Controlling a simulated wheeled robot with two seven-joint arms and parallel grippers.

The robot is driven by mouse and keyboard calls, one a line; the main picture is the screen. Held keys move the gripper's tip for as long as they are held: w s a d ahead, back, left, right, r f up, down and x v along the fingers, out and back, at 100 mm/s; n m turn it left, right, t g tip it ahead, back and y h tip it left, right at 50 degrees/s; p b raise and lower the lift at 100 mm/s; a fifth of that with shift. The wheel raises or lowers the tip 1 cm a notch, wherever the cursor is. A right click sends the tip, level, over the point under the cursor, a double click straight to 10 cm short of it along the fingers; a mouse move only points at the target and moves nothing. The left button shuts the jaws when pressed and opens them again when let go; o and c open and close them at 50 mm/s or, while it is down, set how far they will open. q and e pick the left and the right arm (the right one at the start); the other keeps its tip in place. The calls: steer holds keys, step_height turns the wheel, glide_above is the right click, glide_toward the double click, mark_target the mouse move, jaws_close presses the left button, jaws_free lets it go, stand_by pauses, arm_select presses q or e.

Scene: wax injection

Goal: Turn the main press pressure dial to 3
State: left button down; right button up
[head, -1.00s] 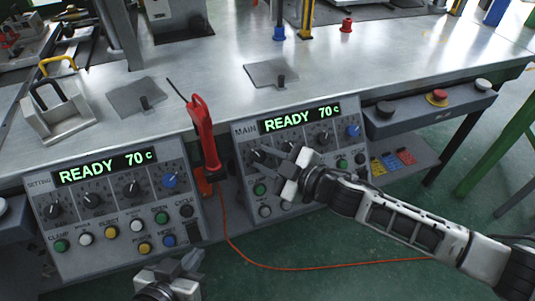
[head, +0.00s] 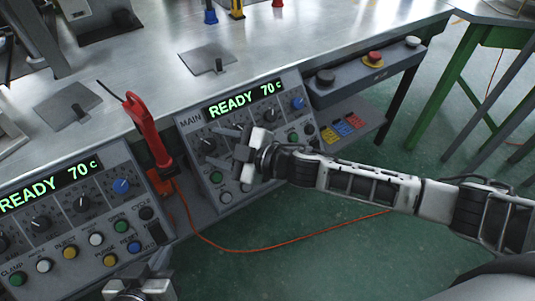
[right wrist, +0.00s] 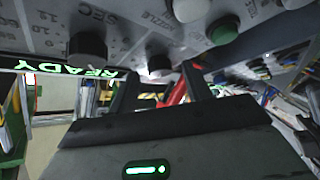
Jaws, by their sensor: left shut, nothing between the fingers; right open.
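The main press panel (head: 187,122) shows a lit green display (head: 243,99) reading READY 70 C. Below it is a row of dials: a black one (head: 207,144) at the left, another black one (head: 268,116), and a blue one (head: 298,103) at the right. Labels and pointers are too small to read. My right gripper (head: 222,145) is open over the panel's left-middle part, hiding some controls. In the right wrist view its fingers (right wrist: 160,88) reach toward a black dial (right wrist: 158,66); contact cannot be told. My left gripper (head: 150,278) is shut and empty at the bottom.
The setting panel (head: 80,215) stands at the left, with a red tool (head: 147,128) between the panels. A switch box (head: 370,76) with a red button is at the right. The metal bench (head: 290,42) lies behind. An orange cable (head: 290,240) runs below.

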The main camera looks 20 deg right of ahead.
arm_select(q)
steer(key=shift+s+f, duration=0.15)
steer(key=shift+s, duration=0.05)
arm_select(e)
steer(key=v, duration=1.5)
arm_select(q)
steer(key=shift+w, duration=0.1)
steer(key=shift+a+r+p, duration=0.15)
steer(key=shift+r+p, duration=0.3)
steer(key=shift+p, duration=0.65)
arm_select(e)
steer(key=s+f+m+h, duration=0.8)
steer(key=s+m, duration=0.1)
steer(key=m, duration=0.6)
steer(key=shift+d+f, duration=0.3)
steer(key=shift+f, duration=0.1)
